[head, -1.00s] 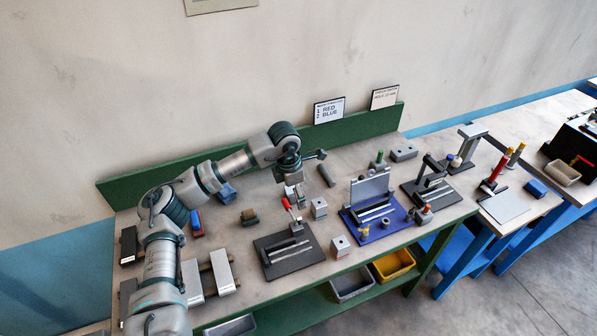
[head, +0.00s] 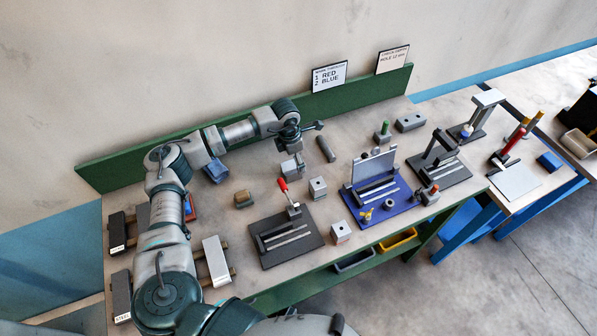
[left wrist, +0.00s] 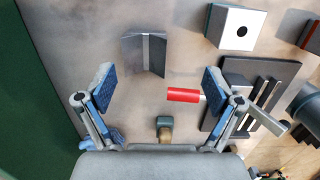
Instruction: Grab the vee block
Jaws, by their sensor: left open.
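The vee block is a grey metal block with a V-shaped groove. In the left wrist view the vee block (left wrist: 144,53) lies on the bench, beyond the fingertips and roughly between them. In the head view the vee block (head: 289,171) sits just below my left gripper (head: 297,153), partly hidden by it. In the left wrist view my left gripper (left wrist: 158,86) is open, its two blue-padded fingers wide apart with nothing between them. The fingers do not touch the block. My right gripper is not in view.
A red-handled clamp fixture (head: 286,238), a grey block with a hole (head: 317,188) and a brown block (head: 243,199) lie close by. A dark cylinder (head: 325,149) lies behind. A blue fixture plate (head: 376,208) stands right. A green back rail (head: 180,147) edges the bench.

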